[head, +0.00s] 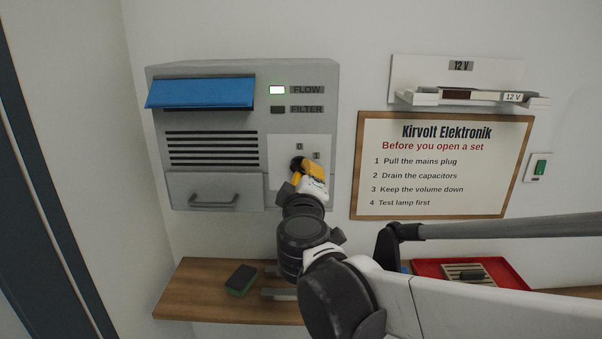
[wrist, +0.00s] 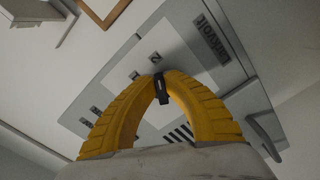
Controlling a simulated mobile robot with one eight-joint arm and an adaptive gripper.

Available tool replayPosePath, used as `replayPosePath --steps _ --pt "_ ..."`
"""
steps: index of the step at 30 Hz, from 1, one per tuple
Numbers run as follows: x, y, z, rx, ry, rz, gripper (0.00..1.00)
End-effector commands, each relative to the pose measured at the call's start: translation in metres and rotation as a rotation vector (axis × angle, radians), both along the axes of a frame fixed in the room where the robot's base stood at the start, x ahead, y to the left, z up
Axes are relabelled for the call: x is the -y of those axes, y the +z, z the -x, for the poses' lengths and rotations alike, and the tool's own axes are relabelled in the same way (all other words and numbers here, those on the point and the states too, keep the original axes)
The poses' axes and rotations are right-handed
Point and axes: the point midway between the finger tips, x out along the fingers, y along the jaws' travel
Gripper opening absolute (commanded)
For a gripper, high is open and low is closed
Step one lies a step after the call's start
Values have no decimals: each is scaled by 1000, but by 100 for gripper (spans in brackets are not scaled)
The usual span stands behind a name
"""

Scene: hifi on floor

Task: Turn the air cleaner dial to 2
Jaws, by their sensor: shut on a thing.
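The air cleaner (head: 218,115) is a grey wall unit at the left in the head view. Its white dial panel (head: 288,144) shows a 0 and a 1 above my gripper (head: 304,167). In the wrist view, the yellow fingers of my gripper (wrist: 160,85) are shut on the dark dial (wrist: 161,93), one on each side. A pale mark shows on the dial; which number it points to I cannot tell. My gripper hides part of the panel in the head view.
A blue flap (head: 202,92) juts out from the unit. Below are a wooden shelf (head: 185,285) with a sponge (head: 241,280) and a red tray (head: 428,268). A framed sign (head: 440,165) hangs right.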

Motion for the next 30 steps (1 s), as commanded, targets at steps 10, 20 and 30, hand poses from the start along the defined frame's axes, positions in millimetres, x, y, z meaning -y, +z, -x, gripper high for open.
replayPosePath --steps 10,20,30 --pt "0 0 0 0 0 1 34" --pt "-3 0 40 0 4 1 34" --pt "-5 0 107 0 4 1 34"
